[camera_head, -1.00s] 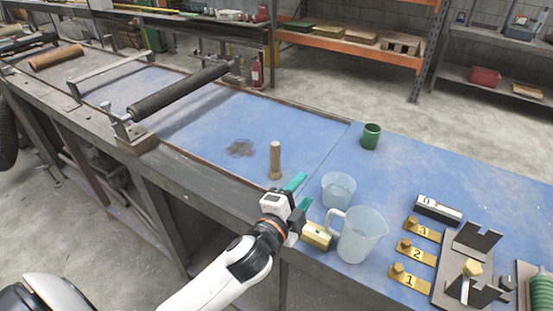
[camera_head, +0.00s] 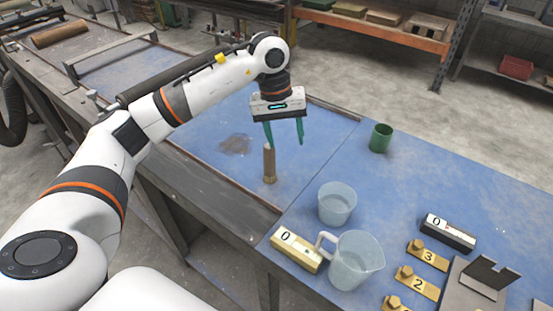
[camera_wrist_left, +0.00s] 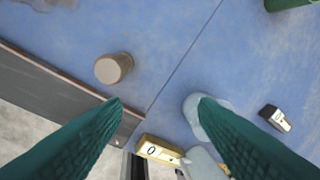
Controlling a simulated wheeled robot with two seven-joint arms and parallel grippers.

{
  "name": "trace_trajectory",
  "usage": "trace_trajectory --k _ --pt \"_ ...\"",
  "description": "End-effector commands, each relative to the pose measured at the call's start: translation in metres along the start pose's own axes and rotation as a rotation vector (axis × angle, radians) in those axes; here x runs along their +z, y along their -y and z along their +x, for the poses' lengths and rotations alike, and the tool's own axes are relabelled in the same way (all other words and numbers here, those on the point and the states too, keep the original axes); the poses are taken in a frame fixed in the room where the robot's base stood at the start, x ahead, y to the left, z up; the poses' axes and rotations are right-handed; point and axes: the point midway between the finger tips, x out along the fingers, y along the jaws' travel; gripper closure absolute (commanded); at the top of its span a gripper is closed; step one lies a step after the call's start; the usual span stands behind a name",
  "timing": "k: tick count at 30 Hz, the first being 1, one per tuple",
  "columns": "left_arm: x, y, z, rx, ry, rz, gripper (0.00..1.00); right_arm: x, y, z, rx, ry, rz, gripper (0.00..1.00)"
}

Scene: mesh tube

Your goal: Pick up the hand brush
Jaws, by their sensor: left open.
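The left wrist view shows the open fingers (camera_wrist_left: 160,100). My right gripper is out of view.
A clear beaker (camera_head: 337,203), a clear jug (camera_head: 355,262) and a brass block marked 0 (camera_head: 297,250) stand nearer. A green cup (camera_head: 381,138) stands to the right. A dark roller (camera_head: 134,93) lies behind my left arm. A grey patch (camera_head: 235,144) marks the bench.

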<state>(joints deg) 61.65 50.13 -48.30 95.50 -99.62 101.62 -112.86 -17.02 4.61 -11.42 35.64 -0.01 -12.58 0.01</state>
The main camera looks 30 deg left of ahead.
Motion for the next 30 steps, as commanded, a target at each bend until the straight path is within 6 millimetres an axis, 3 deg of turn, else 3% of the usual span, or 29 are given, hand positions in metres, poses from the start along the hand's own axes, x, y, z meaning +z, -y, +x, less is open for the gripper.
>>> trace_trajectory --k 3,7,15,23,30 --pt "0.017 -0.033 -0.022 0.138 0.045 0.016 0.46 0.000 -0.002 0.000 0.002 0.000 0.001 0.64" --pt "0.021 -0.046 -0.023 0.188 0.051 0.022 0.46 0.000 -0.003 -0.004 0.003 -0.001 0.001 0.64" --pt "0.022 -0.053 0.022 0.188 0.047 0.023 0.46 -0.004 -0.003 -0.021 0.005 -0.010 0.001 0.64" --pt "0.023 -0.055 0.043 0.185 0.048 0.023 0.46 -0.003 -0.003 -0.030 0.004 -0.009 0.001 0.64" --pt "0.025 -0.056 0.078 0.185 0.047 0.021 0.46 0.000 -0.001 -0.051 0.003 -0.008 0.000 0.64"
